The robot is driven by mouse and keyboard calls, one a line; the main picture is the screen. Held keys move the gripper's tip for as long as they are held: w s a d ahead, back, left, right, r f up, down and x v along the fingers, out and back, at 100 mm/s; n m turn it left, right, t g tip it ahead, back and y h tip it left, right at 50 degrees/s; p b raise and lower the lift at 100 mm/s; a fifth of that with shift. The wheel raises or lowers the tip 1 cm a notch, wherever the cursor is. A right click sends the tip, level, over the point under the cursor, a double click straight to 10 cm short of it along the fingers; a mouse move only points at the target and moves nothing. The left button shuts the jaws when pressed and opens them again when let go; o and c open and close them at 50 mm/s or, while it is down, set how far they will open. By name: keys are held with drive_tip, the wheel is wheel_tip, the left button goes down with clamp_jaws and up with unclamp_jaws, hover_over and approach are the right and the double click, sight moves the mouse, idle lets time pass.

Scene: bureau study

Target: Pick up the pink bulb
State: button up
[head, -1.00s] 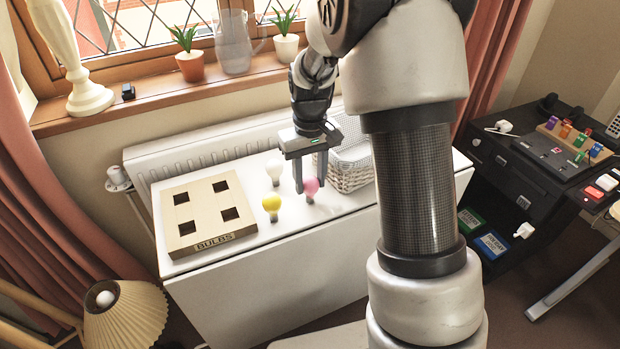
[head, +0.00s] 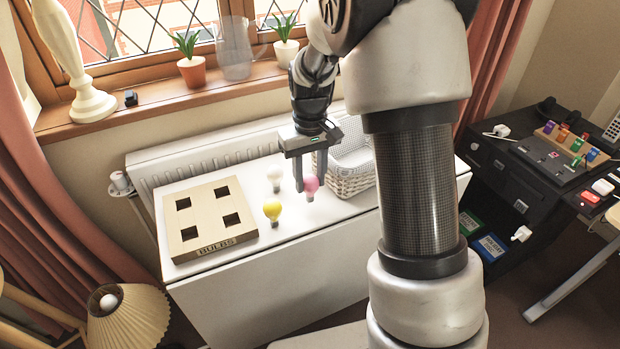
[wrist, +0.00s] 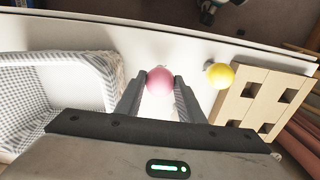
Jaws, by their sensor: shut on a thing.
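The pink bulb (head: 311,186) stands upright, base down, on the white table in the head view. My gripper (head: 304,184) reaches down over it from above. In the wrist view the pink bulb (wrist: 160,81) sits between the two fingertips of my gripper (wrist: 158,90), which is shut on it. I cannot tell whether the bulb's base touches the table.
A yellow bulb (head: 272,211) and a white bulb (head: 275,178) stand to the left. Further left is the wooden BULBS block (head: 208,218) with empty square holes. A lined wicker basket (head: 347,178) stands close on the right.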

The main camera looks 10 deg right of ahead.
drive_tip(key=shift+r+p, duration=2.85)
drive_tip(key=shift+r, duration=0.95)
